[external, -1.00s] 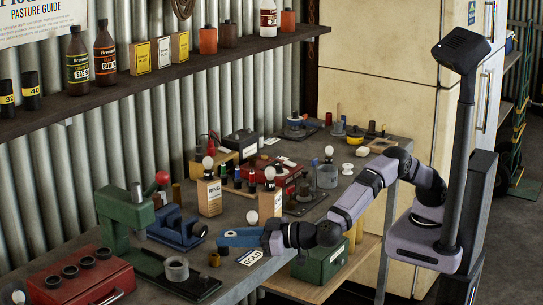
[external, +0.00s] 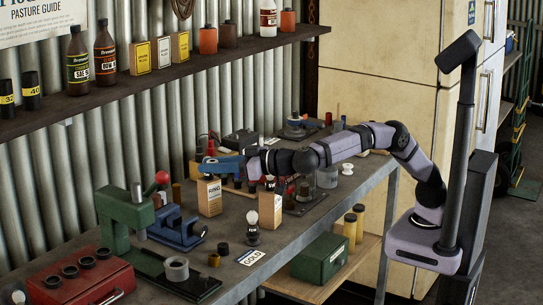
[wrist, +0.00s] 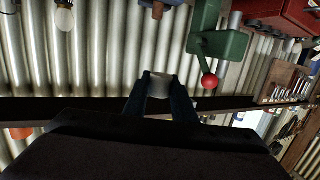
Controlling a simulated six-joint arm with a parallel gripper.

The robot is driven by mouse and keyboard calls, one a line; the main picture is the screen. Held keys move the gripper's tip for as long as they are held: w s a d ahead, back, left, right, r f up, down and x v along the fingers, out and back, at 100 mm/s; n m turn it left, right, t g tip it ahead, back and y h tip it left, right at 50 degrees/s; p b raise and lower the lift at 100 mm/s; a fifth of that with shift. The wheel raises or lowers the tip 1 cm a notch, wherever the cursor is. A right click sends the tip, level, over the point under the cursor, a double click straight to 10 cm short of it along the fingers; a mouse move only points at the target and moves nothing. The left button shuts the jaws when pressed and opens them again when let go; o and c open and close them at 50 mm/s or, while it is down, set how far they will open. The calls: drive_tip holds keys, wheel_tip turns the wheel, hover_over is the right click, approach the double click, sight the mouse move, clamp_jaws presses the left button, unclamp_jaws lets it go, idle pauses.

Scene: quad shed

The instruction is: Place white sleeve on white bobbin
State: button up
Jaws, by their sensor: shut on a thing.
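My gripper (external: 198,164) is in the air over the back of the bench, its blue fingers pointing left above the RING box. In the wrist view my gripper (wrist: 160,92) is shut on the white sleeve (wrist: 160,84), a short pale cylinder between its fingertips. The external view does not show the sleeve clearly. A small white spool, which looks like the white bobbin (external: 347,169), stands on the right part of the bench, well right of my gripper and apart from it.
The RING box (external: 209,197) stands below my gripper. A bulb on a dark base (external: 252,218) stands near the GOLD label (external: 250,257). A green press (external: 120,215) with a red knob is at left. The shelf (external: 180,75) runs along the wall above.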

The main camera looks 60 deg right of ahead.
drive_tip(key=w+d+r, duration=0.5)
drive_tip(key=d+r, duration=0.6)
drive_tip(key=r, duration=0.1)
drive_tip(key=w+d+f+m+h+p, duration=0.2)
drive_tip(key=d+f+p, duration=0.15)
drive_tip(key=d, duration=0.45)
drive_tip(key=w+d+f+m+h+p, duration=0.1)
drive_tip(key=w+d+f+h+p, duration=0.2)
drive_tip(key=d, duration=0.5)
drive_tip(key=w+d+f+m+h+p, duration=0.2)
drive_tip(key=d+p, duration=0.3)
drive_tip(key=d, duration=0.3)
drive_tip(key=s+d+f+m+g+h+p, duration=0.1)
drive_tip(key=s+d+m+h+p, duration=0.25)
drive_tip(key=d, duration=0.65)
drive_tip(key=s+d+f+m+g+h+p, duration=0.15)
drive_tip(key=s+d+h+p, duration=0.3)
drive_tip(key=d, duration=0.65)
drive_tip(key=s+d+f+m+g+h+p, duration=0.1)
drive_tip(key=s+d+f+p, duration=0.4)
drive_tip(key=s+d+f, duration=0.6)
drive_tip(key=shift+s+d+m+g+h, duration=0.2)
drive_tip(key=shift+s+m+g+h, duration=0.15)
drive_tip(key=shift+m, duration=0.55)
